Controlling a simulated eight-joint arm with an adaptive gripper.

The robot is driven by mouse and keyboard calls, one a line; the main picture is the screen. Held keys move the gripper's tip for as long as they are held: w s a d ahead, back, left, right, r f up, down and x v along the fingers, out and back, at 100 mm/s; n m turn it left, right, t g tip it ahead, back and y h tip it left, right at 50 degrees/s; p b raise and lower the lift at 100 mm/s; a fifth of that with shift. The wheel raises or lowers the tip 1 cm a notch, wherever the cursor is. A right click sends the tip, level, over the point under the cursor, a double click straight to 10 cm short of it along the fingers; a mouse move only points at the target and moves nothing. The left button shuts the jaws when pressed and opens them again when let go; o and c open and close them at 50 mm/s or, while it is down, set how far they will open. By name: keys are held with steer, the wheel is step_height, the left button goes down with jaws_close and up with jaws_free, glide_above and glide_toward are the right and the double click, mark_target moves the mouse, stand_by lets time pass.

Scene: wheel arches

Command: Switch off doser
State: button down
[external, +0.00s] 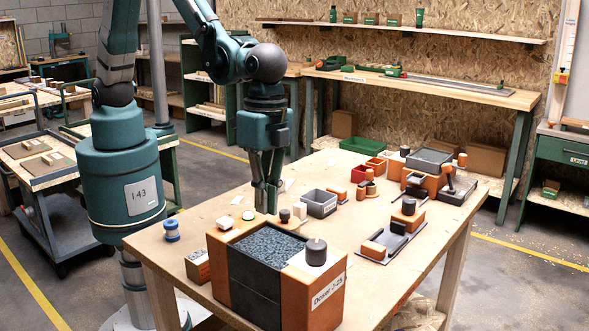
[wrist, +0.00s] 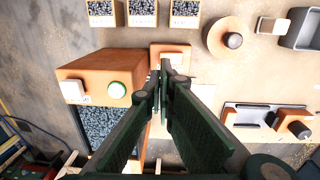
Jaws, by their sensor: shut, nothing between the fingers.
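The doser (external: 315,299) is an orange box labelled "Doser 2-25" at the table's front, with a dark hopper of grey gravel (external: 268,245). On its top are a pale square button (external: 224,222), a round pale button (external: 248,215) and a dark cylindrical knob (external: 316,250). My gripper (external: 267,211) points down by the doser's far edge, shut and empty. Its fingertips (wrist: 164,72) show right of the round button.
A grey bin (external: 318,203) and several small orange and dark machines (external: 390,240) stand behind and right of the doser. A blue spool (external: 171,230) is at the table's left edge. Gravel boxes (wrist: 143,12) line the top of the wrist view.

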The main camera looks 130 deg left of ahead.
steer(key=shift+d+r, duration=0.2)
steer(key=shift+r, duration=0.75)
steer(key=shift+d+r, duration=0.2)
steer(key=shift+r, duration=0.7)
steer(key=shift+a, duration=0.1)
steer(key=shift+h, duration=0.8)
steer(key=shift+a+r, duration=0.15)
steer(key=shift+a, duration=1.15)
steer(key=shift+a+r, duration=0.15)
steer(key=shift+a, duration=1.15)
steer(key=shift+f, duration=0.1)
steer(key=shift+x, duration=6.9)
steer(key=shift+d+b, duration=0.1)
steer(key=shift+b, duration=0.2)
